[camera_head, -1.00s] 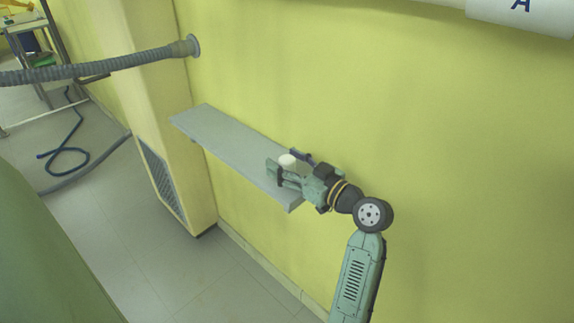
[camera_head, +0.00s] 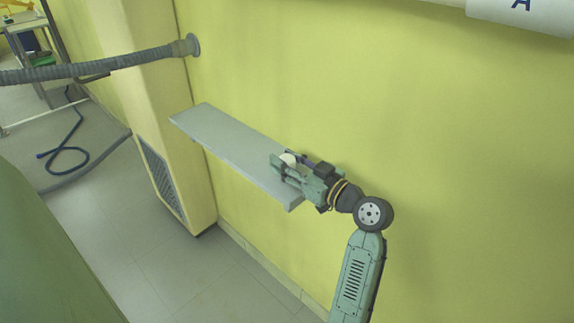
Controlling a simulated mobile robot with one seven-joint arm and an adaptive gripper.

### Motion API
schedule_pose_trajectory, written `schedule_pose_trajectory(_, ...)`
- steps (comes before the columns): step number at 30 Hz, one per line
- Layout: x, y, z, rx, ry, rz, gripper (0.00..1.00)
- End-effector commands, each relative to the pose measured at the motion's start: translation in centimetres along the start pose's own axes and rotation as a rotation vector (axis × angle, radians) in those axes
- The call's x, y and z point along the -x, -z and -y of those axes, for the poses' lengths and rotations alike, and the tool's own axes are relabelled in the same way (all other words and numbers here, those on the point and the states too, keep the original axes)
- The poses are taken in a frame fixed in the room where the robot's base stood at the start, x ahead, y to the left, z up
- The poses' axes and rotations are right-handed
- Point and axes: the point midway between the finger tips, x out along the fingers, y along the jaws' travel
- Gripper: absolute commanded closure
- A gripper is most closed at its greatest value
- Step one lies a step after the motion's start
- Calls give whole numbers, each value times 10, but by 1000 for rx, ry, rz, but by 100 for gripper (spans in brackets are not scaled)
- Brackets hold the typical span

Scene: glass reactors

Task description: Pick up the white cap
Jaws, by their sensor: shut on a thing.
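The white cap (camera_head: 288,159) is at the right end of the grey wall shelf (camera_head: 222,137). My gripper (camera_head: 287,163) reaches in from the right and is shut on the cap, with one finger on the near side and one on the wall side. The fingers hide the cap's lower part, so I cannot tell whether it still touches the shelf.
The yellow wall (camera_head: 400,110) stands close behind the shelf and my arm. A yellow pillar (camera_head: 155,90) with a grille is at the shelf's left end. A grey corrugated hose (camera_head: 100,68) crosses at upper left. The shelf's left part is bare.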

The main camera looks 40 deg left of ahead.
Motion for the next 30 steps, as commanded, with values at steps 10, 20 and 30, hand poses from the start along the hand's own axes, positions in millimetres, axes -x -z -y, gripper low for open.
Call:
schedule_pose_trajectory(10,0,14,0,4,0,-3,96)
schedule_pose_trajectory(20,17,36,33,4,0,-2,96)
schedule_pose_trajectory(30,55,45,109,5,0,-2,96)
